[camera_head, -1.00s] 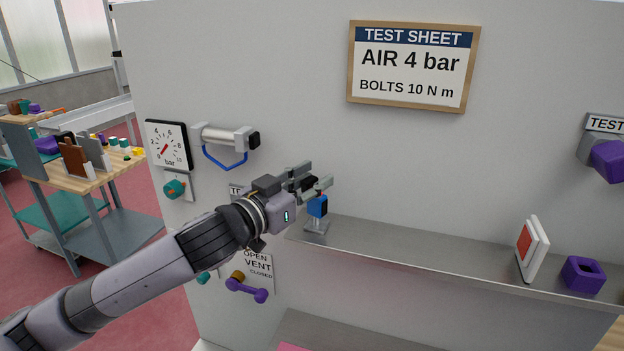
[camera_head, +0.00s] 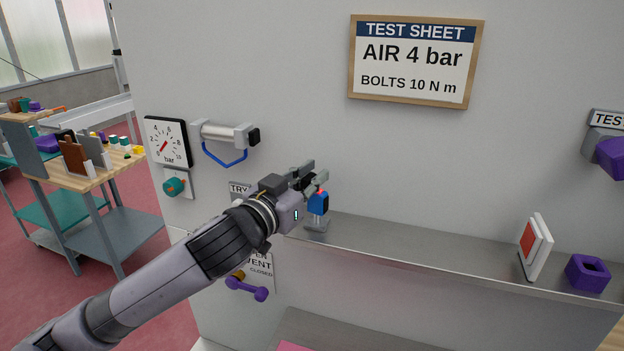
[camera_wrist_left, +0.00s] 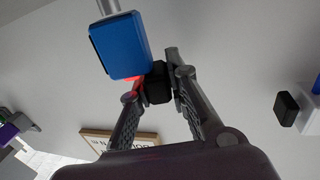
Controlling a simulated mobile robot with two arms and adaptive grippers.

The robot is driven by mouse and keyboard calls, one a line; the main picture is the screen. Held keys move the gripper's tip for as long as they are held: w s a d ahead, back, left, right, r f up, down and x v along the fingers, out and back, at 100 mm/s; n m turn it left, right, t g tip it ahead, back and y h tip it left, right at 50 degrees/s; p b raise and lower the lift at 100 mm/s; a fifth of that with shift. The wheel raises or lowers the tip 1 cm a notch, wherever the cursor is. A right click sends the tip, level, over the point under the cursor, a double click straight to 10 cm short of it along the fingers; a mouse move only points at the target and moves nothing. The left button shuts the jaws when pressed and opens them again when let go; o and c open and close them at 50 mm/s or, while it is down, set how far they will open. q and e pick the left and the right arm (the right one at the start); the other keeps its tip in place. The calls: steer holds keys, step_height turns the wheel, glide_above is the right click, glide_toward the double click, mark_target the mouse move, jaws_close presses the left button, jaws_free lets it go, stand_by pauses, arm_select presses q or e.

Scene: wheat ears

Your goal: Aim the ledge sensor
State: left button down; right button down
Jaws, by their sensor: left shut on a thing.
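The ledge sensor (camera_head: 318,203) is a small blue box on a grey stand at the left end of the metal ledge. My left gripper (camera_head: 314,178) reaches it from the left, its fingers at the top of the box. In the left wrist view, the blue box (camera_wrist_left: 120,45) is close by, and the fingers (camera_wrist_left: 158,85) are shut on a black block beside it. That block appears to be part of the sensor. A red glow shows between the box and one finger. The sensor's front face is hard to see. My right gripper is out of view.
The ledge (camera_head: 430,248) runs right, bare up to a white plate with a red face (camera_head: 530,242) and a purple holed block (camera_head: 587,273). Left of the arm are a gauge (camera_head: 168,142), a teal knob (camera_head: 174,187) and a cylinder with a blue handle (camera_head: 226,138).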

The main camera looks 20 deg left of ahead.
mark_target(306, 183)
arm_select(q)
steer(key=shift+s+a+n+t+y, duration=0.15)
steer(key=shift+n+y, duration=0.5)
steer(key=shift+y, duration=0.35)
steer(key=shift+s+d+n+t+y, duration=0.15)
steer(key=shift+n+y, duration=0.5)
steer(key=shift+y, duration=0.35)
steer(key=shift+w+a, duration=0.1)
steer(key=c, duration=1.5)
jaws_free()
steer(key=shift+c, duration=0.2)
steer(key=s, duration=0.7)
steer(key=shift+s+a, duration=0.15)
steer(key=shift+s, duration=0.2)
